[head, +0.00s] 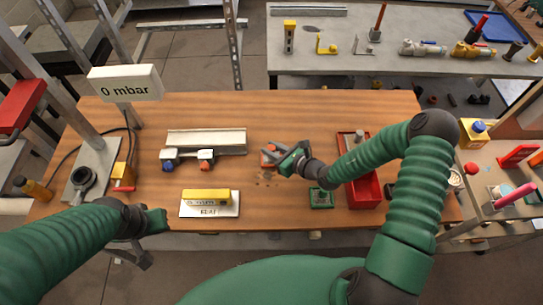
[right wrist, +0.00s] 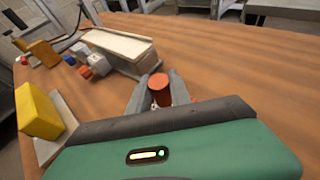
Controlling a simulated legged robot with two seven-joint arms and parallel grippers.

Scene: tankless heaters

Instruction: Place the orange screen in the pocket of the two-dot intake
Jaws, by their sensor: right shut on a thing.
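My right gripper (head: 273,156) is over the middle of the wooden table, shut on the orange screen (right wrist: 159,88). The screen is a small orange-red cylinder between the fingertips in the right wrist view; a bit of it also shows in the head view (head: 269,148). Left of it, two grey-white intake fittings stand before a pale panel (head: 206,138). One has a blue end (head: 168,166), the other an orange end (head: 205,166). I cannot make out dots on either. My left gripper (head: 157,220) is low at the front left, its jaws unclear.
A yellow block on a white labelled plate (head: 208,210) lies at the front. A red tray (head: 365,190) and a green square piece (head: 321,198) are on the right. A "0 mbar" sign (head: 125,83) stands at left. The table between gripper and fittings is clear.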

